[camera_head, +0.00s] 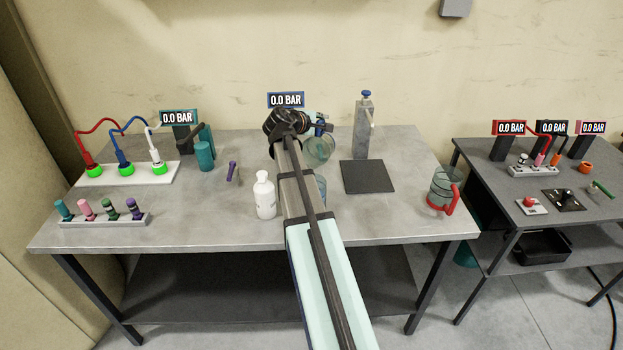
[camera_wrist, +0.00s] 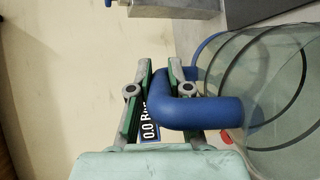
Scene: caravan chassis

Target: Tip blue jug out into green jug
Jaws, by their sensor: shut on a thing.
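The blue jug is a clear glass jug with a thick blue handle (camera_wrist: 200,112); its glass body (camera_wrist: 265,85) fills the right of the wrist view. My gripper (camera_wrist: 160,66) is shut on that handle. In the head view the glass of the blue jug (camera_head: 319,151) shows just right of my wrist, towards the back of the table. I cannot tell its exact tilt or whether it touches the table. Another glass vessel (camera_head: 321,187) peeks out beside my arm, nearer the front. My arm hides most of it, so I cannot tell whether it is the green jug. No green handle is clearly visible.
A white bottle (camera_head: 265,197) stands left of my arm. A metal dispenser (camera_head: 363,128) and dark plate (camera_head: 368,177) are at right. A red-handled jug (camera_head: 443,190) stands near the right edge. A teal cylinder (camera_head: 205,156) and coloured plugs (camera_head: 103,216) are at left.

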